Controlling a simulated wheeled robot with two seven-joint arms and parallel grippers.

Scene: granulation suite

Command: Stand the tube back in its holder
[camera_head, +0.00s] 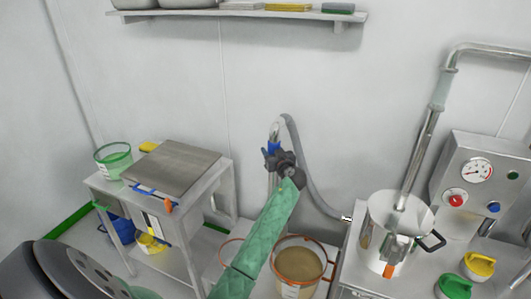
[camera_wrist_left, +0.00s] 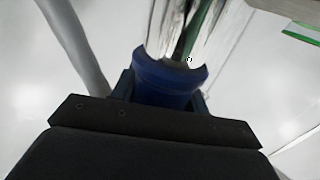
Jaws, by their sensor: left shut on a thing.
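The tube (camera_head: 271,184) is a slim metal one with a blue collar, held near upright in front of the back wall. A grey hose (camera_head: 309,172) arches from its top and runs down right. My left gripper (camera_head: 273,153) is shut on the blue collar. In the left wrist view the blue collar (camera_wrist_left: 165,82) sits between the fingers, with shiny metal beyond it. The tube's lower end is partly hidden by my green-sleeved arm. I cannot pick out its holder with certainty. My right gripper is not in view.
An orange-rimmed tub (camera_head: 322,281) of tan material stands below the tube. At right, a bench carries a steel pot (camera_head: 381,236), a gauge panel (camera_head: 487,180) and green and yellow lids. A steel-topped table (camera_head: 213,181) stands at left. A shelf (camera_head: 235,14) is above.

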